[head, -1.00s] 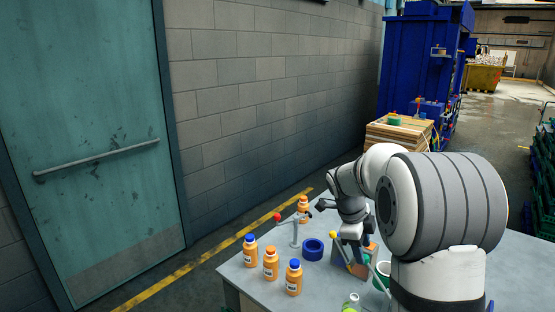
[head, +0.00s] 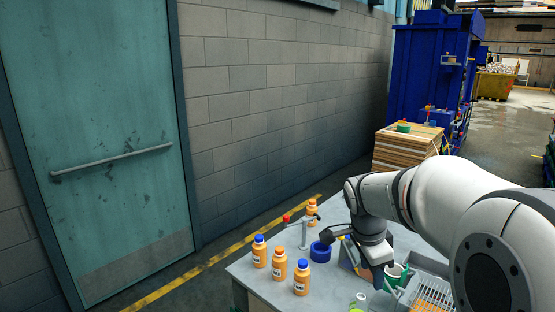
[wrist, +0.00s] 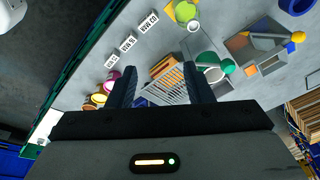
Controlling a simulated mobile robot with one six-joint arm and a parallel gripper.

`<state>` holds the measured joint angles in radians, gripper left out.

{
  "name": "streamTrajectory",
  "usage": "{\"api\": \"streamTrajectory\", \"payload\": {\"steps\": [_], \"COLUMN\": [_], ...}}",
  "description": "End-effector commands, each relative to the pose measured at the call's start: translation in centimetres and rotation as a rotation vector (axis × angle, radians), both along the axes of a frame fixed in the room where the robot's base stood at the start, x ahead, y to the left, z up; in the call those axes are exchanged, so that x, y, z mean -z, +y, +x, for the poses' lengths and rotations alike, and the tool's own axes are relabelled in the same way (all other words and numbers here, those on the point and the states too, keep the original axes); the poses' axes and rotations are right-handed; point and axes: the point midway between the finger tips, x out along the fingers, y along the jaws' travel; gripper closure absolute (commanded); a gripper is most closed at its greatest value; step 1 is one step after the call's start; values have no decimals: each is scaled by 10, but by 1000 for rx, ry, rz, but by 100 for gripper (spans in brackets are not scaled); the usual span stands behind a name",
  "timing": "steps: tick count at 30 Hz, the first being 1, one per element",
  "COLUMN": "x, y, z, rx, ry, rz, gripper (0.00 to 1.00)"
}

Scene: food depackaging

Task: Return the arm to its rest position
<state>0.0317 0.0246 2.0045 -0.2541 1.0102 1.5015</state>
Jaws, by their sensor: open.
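My gripper (wrist: 158,72) is open in the wrist view, its two dark fingers apart with nothing between them. Under and beyond it are the table (wrist: 215,20) and a grey wire basket (wrist: 165,90). In the head view my arm reaches in from the right and bends down over the table (head: 240,272). The arm's end hangs near a green-and-white cup (head: 393,271) and the basket (head: 432,294); its fingertips are not clear there.
Several orange bottles (head: 278,264) stand at the table's left, near a blue tape roll (head: 320,250) and a tap-like fixture (head: 303,232) with a red knob. A wooden stack (head: 408,146) lies beyond the table.

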Motion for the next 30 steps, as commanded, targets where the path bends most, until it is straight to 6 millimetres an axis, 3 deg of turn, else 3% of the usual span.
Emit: {"api": "streamTrajectory", "payload": {"steps": [9, 15, 21, 30], "x": [13, 32, 45, 47], "y": [31, 47, 55, 57], "z": [-100, -152, -177, -181], "rx": [-721, -1131, -1360, -1406], "ry": [17, 5, -7, -5], "rz": [-7, -55, -100, -109], "gripper": [54, 54, 54, 54]}}
